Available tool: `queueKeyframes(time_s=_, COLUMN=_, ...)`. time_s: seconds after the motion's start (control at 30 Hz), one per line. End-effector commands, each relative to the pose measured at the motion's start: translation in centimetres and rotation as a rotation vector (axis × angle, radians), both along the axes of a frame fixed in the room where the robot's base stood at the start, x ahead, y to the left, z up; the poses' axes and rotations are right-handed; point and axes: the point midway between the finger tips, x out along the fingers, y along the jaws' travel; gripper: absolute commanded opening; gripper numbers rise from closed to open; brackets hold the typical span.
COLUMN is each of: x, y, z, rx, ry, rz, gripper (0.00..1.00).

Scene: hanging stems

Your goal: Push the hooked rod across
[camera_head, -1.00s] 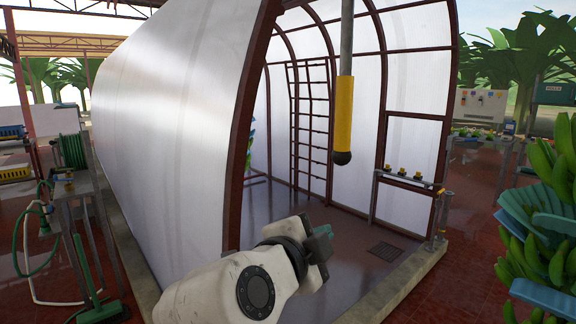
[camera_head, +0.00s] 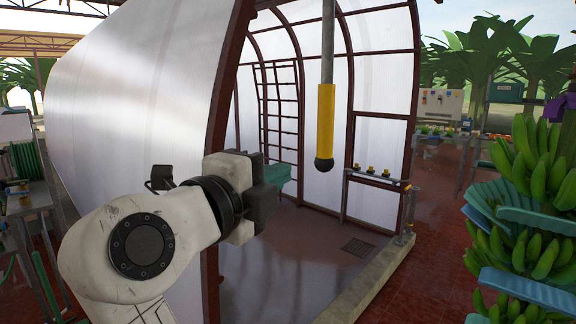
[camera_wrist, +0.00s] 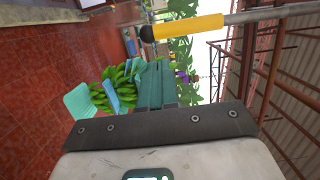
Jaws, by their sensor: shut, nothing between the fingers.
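A grey rod hangs from above with a yellow sleeve (camera_head: 325,118) and a dark ball at its lower end, in the head view at the mouth of the white tunnel. Its top is out of frame and I see no hook. The sleeve also shows in the wrist view (camera_wrist: 188,27), lying sideways in that turned picture. My gripper (camera_head: 280,174) is left of and a little below the ball in the head view, apart from it. Its teal fingers (camera_wrist: 152,84) are shut and empty in the wrist view.
The tunnel's dark red front arch (camera_head: 222,110) stands close beside my arm. A low rail with small yellow-topped fittings (camera_head: 376,179) is behind the rod at right. Green banana bunches (camera_head: 540,165) with teal pads hang at far right.

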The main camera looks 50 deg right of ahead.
Motion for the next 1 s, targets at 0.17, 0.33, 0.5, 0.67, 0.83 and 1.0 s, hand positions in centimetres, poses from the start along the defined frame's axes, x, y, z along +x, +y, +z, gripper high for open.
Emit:
queueKeyframes(time_s=0.17, x=0.6, y=-3.3, z=0.4, rx=0.001, ry=0.002, rz=-0.005, gripper=0.00)
queueKeyframes(time_s=0.33, x=1.4, y=-6.6, z=0.4, rx=0.001, ry=0.003, rz=-0.004, gripper=0.00)
queueKeyframes(time_s=0.5, x=2.1, y=-9.5, z=0.4, rx=0.001, ry=0.004, rz=-0.004, gripper=0.00)
queueKeyframes(time_s=0.67, x=2.6, y=-11.4, z=0.2, rx=0.001, ry=0.003, rz=-0.002, gripper=0.00)
queueKeyframes(time_s=0.83, x=2.8, y=-12.2, z=0.0, rx=0.002, ry=0.001, rz=-0.001, gripper=0.00)
queueKeyframes(time_s=1.0, x=2.9, y=-12.4, z=-0.1, rx=0.001, ry=0.000, rz=0.000, gripper=0.00)
